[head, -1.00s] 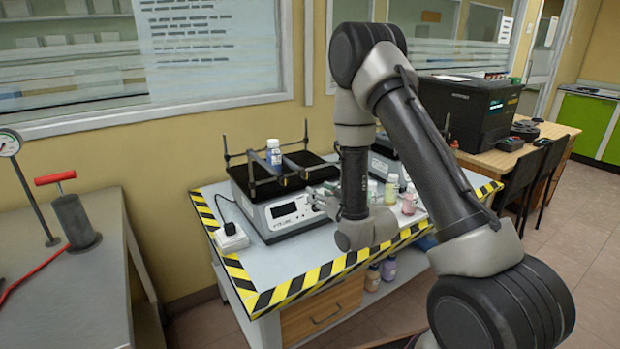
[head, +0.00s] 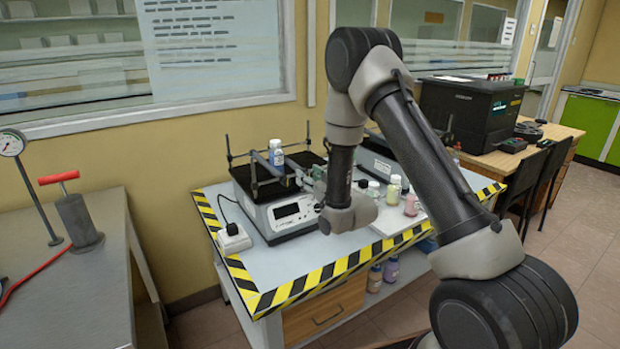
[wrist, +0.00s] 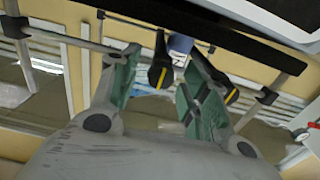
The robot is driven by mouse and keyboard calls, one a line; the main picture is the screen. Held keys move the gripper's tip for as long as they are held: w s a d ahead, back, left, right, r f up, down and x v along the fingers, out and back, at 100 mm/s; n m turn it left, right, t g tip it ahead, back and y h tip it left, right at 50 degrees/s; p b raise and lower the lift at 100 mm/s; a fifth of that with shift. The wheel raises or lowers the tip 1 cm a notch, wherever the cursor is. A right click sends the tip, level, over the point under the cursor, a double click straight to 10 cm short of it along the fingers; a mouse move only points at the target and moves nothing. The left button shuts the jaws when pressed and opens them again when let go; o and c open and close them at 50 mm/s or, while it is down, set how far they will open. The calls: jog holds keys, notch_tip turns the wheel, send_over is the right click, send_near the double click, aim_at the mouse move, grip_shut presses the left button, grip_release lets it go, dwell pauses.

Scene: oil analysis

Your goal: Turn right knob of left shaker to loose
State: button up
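The left shaker (head: 291,214) stands on the bench, with a dark top platform, clamp bars and a display on its front. A blue-labelled bottle (head: 276,153) stands between its bars and partly shows in the wrist view (wrist: 180,45). My gripper (head: 314,178) is at the shaker's right end, near the bar ends, and partly hidden by my arm. In the wrist view, its green-padded fingers (wrist: 158,92) are apart. A black knob with a yellow stripe (wrist: 160,70) shows between them; contact cannot be told. A second such knob (wrist: 216,76) shows by the right finger.
A second shaker (head: 378,160) stands right of my forearm. Several small bottles, including a pale green one (head: 394,188) and a pink one (head: 410,204), stand in front of it. A white plug block (head: 233,239) sits at the bench's left. The striped front edge is clear.

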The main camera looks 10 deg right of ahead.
grip_shut()
jog(key=shift+n, duration=0.4)
jog(key=n, duration=1.7)
jog(key=shift+a+f, duration=0.15)
jog(key=shift+f, duration=0.05)
dwell(0.4)
jog(key=shift+o, duration=0.3)
grip_release()
